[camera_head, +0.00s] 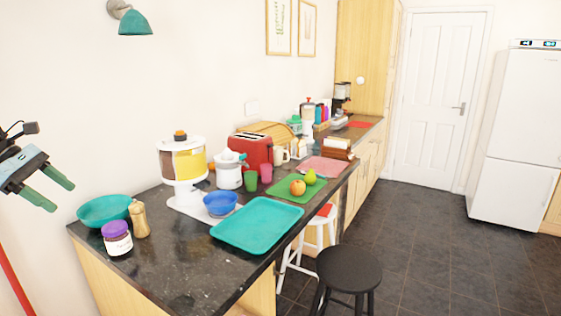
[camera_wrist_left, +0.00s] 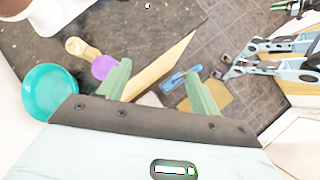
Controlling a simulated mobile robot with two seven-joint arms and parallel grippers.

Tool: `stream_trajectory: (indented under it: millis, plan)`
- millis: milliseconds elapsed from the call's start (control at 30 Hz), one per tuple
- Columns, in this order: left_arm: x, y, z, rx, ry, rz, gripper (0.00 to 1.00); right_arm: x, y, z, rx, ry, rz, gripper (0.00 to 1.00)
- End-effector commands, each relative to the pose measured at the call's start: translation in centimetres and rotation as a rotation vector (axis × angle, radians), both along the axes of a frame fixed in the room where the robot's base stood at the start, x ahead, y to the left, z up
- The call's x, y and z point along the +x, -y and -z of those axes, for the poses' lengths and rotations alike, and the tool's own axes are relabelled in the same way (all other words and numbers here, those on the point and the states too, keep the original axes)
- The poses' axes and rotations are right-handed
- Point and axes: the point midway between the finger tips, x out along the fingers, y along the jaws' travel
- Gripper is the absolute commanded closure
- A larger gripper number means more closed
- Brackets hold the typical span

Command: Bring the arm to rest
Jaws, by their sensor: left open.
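My left gripper (camera_head: 61,195) hangs in the air at the left edge of the head view, left of the counter (camera_head: 180,262). Its two green fingers are apart with nothing between them. In the left wrist view the same fingers (camera_wrist_left: 158,66) stand apart and empty. Pale blue links, which look like parts of my other arm, show at the upper right of that view. A small green and dark part at its top edge may be my right gripper (camera_wrist_left: 288,6); its fingers cannot be made out.
Nearest my left gripper are a teal bowl (camera_head: 104,210), a purple-lidded jar (camera_head: 116,238) and a wooden shaker (camera_head: 139,219). A teal tray (camera_head: 257,225), blue bowl (camera_head: 220,203) and drink dispenser (camera_head: 182,165) stand farther right.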

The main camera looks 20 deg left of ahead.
Motion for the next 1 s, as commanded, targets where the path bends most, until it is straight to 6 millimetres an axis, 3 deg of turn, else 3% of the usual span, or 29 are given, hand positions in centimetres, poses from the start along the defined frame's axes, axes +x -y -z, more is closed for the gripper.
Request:
stream_trajectory:
  millis: [33, 200, 467, 567, 767, 1000]
  plan:
    - [-1.0, -1.2, 2.8, -0.059, -0.017, -0.083, 0.36, 0.0, 0.1, -0.1, -0.002, 0.001, -0.002, 0.76]
    - [-3.8, -3.5, 11.5, -0.251, -0.081, -0.375, 0.36, -0.2, 0.2, -0.1, -0.005, -0.001, -0.005, 0.76]
    - [-9.4, -3.3, 24.7, -0.579, -0.213, -0.824, 0.36, 0.0, 0.2, -0.3, -0.005, 0.003, -0.004, 0.76]
    - [-11.8, -2.1, 29.4, -0.714, -0.274, -0.998, 0.36, 0.0, 0.2, -0.4, -0.005, 0.004, -0.004, 0.76]
    - [-16.6, 2.2, 37.9, -1.0, -0.42, -1.34, 0.36, 0.1, 0.0, -0.6, 0.0, 0.008, 0.002, 0.76]
    - [-21.9, 10.4, 45.9, -1.358, -0.633, -1.741, 0.36, 0.4, -0.1, -0.8, 0.003, 0.014, 0.006, 0.76]
